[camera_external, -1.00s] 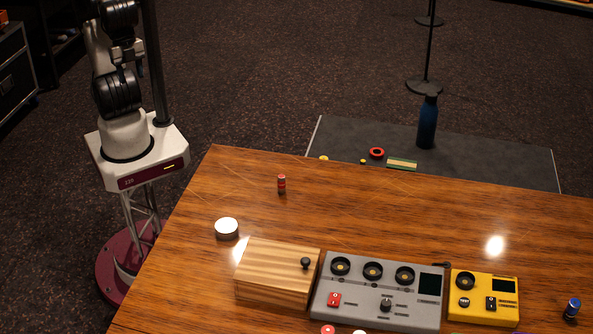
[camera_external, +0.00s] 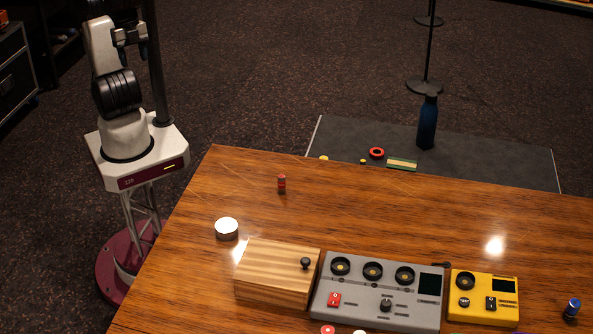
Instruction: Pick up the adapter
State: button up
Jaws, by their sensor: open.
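A small upright red cylinder (camera_external: 281,184) with a dark band stands alone near the table's far left edge. A small blue cylinder (camera_external: 572,308) with a light end is at the right edge of the picture. I cannot tell for sure which small piece is the adapter. My gripper (camera_external: 133,53) is open and empty, raised above my base at the upper left. It is off the table and far from both pieces.
On the wooden table (camera_external: 400,215) are a round white-topped tin (camera_external: 227,228), a wooden box (camera_external: 277,272), a grey mixer (camera_external: 376,290) and a yellow device (camera_external: 483,299). Beyond the table, a blue bottle (camera_external: 427,123) stands on a dark mat. The table's far middle is clear.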

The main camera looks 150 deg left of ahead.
jog(key=w+a+r+n+g, duration=0.1)
jog(key=w+a+r+n, duration=0.25)
jog(key=w+a, duration=0.75)
jog(key=w+a+r+n+g, duration=0.15)
jog(key=w+a+n, duration=0.5)
jog(key=a, duration=0.85)
jog(key=w+a+f+n, duration=0.1)
jog(key=a+f+n, duration=0.2)
jog(key=a, duration=1.5)
jog(key=w+a+f+n, duration=0.1)
jog(key=a+f+n, duration=0.2)
jog(key=a, duration=1.4)
jog(key=f, duration=4.7)
jog(key=shift+s+a, duration=0.1)
jog(key=shift+s, duration=0.2)
jog(key=shift+f, duration=0.4)
jog(key=shift+f, duration=1.3)
jog(key=shift+f, duration=0.1)
